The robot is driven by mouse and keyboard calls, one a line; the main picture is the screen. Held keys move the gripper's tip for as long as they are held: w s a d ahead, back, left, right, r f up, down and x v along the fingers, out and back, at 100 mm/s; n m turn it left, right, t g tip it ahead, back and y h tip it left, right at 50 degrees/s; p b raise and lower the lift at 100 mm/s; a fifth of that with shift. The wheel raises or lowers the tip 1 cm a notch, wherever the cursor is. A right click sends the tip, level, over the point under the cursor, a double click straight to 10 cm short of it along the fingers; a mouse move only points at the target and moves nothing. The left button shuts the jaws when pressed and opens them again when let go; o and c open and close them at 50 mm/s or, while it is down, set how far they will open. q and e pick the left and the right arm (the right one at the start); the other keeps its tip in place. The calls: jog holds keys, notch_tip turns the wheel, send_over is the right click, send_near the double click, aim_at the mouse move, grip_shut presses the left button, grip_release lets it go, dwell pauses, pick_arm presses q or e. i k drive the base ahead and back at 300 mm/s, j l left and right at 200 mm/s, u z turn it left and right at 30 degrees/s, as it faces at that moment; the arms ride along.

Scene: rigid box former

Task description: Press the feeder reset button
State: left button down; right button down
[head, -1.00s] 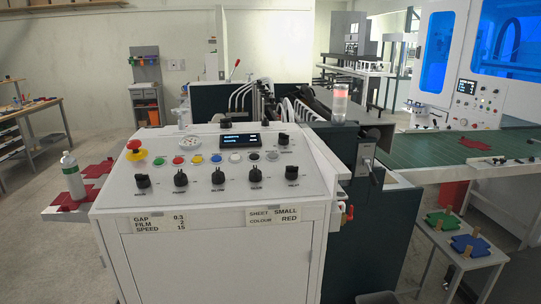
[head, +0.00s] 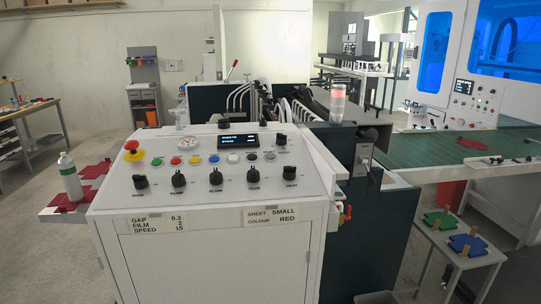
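A white control panel (head: 310,212) with a sloped top stands in front of me in the head view. A row of round buttons crosses it: a green button (head: 157,161), a red button (head: 176,160), a yellow button (head: 195,160), a blue button (head: 214,158), a white button (head: 233,157) and greyish ones to the right. The labels are too small to read, so I cannot tell which is the feeder reset button. A red emergency stop (head: 131,146) sits at the panel's left. Neither gripper is in view.
Black knobs (head: 215,176) line the panel's front, with a small display (head: 238,141) behind the buttons. A stack light (head: 338,103) and green conveyor (head: 430,147) are at right. The space above the panel is clear.

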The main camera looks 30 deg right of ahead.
aim_at(269, 156)
jog(key=i+j+z, duration=0.75)
jog(key=j, duration=0.35)
